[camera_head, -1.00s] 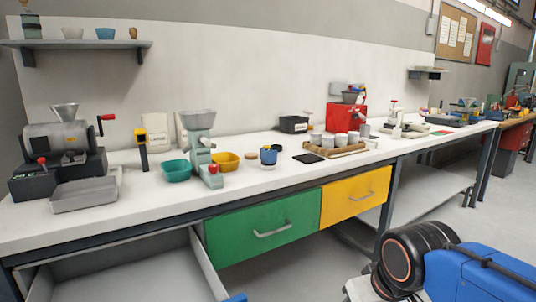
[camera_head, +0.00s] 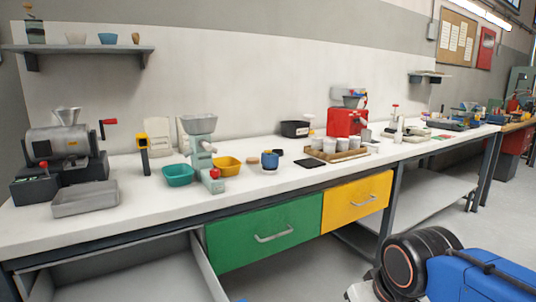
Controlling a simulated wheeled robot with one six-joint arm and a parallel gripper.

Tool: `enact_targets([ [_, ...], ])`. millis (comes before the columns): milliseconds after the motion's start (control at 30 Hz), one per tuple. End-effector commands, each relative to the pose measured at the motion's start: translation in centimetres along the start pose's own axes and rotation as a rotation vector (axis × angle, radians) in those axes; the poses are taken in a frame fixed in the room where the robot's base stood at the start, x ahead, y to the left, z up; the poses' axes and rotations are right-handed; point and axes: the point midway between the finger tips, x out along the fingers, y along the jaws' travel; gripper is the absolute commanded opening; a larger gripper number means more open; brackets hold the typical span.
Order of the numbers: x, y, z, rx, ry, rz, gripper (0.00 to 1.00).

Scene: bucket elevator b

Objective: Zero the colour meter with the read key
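I cannot tell for sure which device is the colour meter, and no read key can be made out. A small yellow and black upright device (camera_head: 143,153) stands on the bench at the left, beside a pale card. A low whitish instrument (camera_head: 416,131) sits farther right on the bench, too small to read. My gripper is out of view. Part of my blue and black arm (camera_head: 470,275) shows at the lower right, in front of the bench and apart from it.
The white bench (camera_head: 140,222) holds a drum machine (camera_head: 60,145), a pale green grinder (camera_head: 199,150), teal (camera_head: 178,175) and yellow bowls (camera_head: 228,166), a blue cup (camera_head: 270,160), a black pad (camera_head: 311,163), a tray of white cups (camera_head: 340,155) and a red grinder (camera_head: 346,121). Green (camera_head: 265,232) and yellow drawers (camera_head: 357,199) are shut.

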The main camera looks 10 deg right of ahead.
Motion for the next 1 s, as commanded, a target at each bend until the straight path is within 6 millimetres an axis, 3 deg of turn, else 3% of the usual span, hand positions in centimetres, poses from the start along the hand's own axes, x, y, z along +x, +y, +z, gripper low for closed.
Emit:
enact_targets([
  [133,0.0,0.0,0.0,0.0,0.0,0.0,0.56],
  [367,0.0,0.0,0.0,0.0,0.0,0.0,0.04],
  [400,0.0,0.0,0.0,0.0,0.0,0.0,0.0],
  [1000,0.0,0.0,0.0,0.0,0.0,0.0,0.0],
])
